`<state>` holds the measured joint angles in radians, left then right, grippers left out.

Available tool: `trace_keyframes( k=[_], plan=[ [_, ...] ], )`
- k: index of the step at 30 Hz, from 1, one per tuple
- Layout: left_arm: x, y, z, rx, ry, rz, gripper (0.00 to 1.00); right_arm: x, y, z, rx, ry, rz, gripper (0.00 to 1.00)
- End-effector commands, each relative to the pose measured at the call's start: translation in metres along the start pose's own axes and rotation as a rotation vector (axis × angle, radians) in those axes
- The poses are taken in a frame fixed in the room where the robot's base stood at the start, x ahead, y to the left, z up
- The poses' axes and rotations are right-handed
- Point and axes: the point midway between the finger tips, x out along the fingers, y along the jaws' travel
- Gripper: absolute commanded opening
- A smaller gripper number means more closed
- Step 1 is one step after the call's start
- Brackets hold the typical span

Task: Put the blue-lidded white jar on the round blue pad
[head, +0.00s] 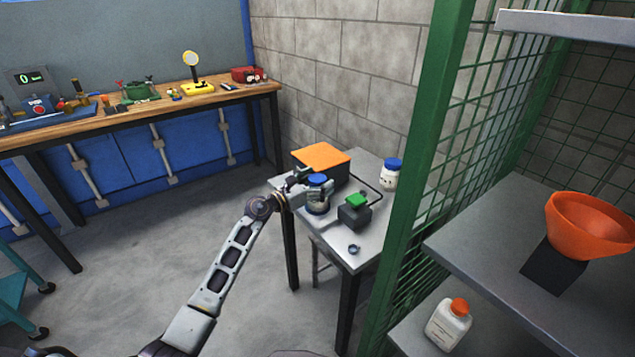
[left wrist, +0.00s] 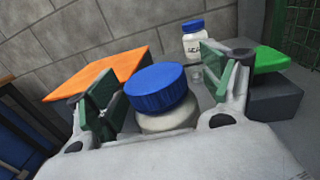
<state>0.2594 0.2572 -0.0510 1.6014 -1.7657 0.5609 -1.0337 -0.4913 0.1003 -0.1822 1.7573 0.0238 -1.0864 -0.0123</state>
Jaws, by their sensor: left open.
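A white jar with a blue lid (head: 317,180) stands on the small grey table. My left gripper (head: 309,186) is at this jar. In the left wrist view the open fingers (left wrist: 158,82) are on either side of the jar, its blue lid (left wrist: 156,88) between them and its lower body hidden. A dark bluish patch shows under the jar in the head view; I cannot tell whether it is the round blue pad. A second blue-lidded white jar (head: 391,175), with dark lettering, stands farther back; it also shows in the left wrist view (left wrist: 193,42). My right gripper is not in view.
An orange-topped dark box (head: 322,158) stands behind the near jar. A dark box with a green top (head: 355,210) is to its right. A green mesh fence (head: 420,190) borders the table's right.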

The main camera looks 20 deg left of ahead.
Motion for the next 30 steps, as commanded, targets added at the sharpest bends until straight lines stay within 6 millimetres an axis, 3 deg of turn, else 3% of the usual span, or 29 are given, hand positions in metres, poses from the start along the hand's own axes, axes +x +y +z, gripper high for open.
trace_keyframes(
  k=[11, 30],
  plan=[
    [-0.004, 0.0, 0.0, 0.0, 0.001, 0.001, 0.81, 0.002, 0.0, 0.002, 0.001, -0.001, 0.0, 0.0],
    [-0.06, 0.0, 0.0, 0.001, 0.002, 0.0, 0.81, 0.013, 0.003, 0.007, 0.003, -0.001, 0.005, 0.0]
  ],
)
